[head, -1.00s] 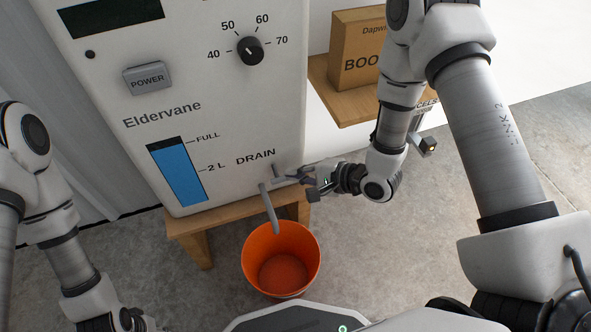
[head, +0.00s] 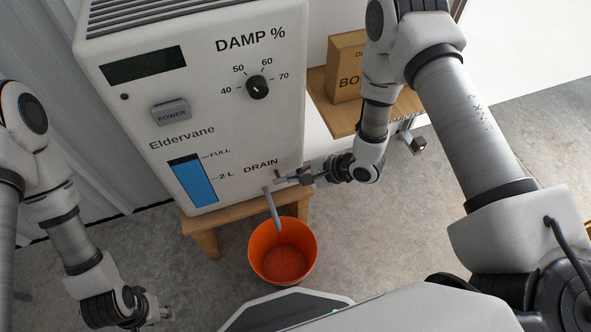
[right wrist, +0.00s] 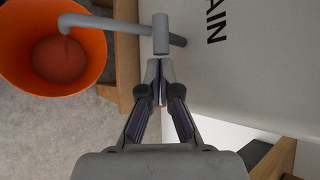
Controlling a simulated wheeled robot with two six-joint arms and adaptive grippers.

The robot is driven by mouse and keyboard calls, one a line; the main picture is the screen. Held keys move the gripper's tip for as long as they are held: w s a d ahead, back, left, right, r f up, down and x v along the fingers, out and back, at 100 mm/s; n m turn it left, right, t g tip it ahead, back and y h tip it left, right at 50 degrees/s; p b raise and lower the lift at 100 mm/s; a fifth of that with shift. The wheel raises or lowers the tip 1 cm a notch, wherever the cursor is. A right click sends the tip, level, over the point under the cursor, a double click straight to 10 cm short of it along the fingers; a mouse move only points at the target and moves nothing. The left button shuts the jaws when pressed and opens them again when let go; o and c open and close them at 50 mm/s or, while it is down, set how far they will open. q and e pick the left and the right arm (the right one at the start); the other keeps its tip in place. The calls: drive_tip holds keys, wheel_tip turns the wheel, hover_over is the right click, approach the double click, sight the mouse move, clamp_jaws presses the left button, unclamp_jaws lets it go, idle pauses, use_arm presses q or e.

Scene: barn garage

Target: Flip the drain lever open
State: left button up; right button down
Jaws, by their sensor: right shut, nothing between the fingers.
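The grey drain lever (right wrist: 160,34) is a short bar across the drain pipe, beside the word DRAIN on the white Eldervane dehumidifier (head: 220,120). My right gripper (right wrist: 160,64) is shut and empty, its fingertips at the lever's near end; I cannot tell whether they touch. In the head view the right gripper (head: 286,181) hides much of the lever. The grey drain spout (head: 272,208) points down into an orange bucket (head: 257,262); no stream of water shows. The blue gauge (head: 194,184) reads close to FULL. My left gripper (head: 162,311) is far from the lever, at lower left.
The dehumidifier stands on a wooden stand (head: 207,238). A cardboard box (head: 344,70) sits on a wooden shelf (head: 338,115) to the right, close to my right arm. Bare concrete floor (head: 380,235) lies right of the bucket.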

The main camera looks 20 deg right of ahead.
drive_tip(key=shift+r+p, duration=0.45)
drive_tip(key=shift+r, duration=0.3)
drive_tip(key=v, duration=1.2)
drive_tip(key=shift+f, duration=0.15)
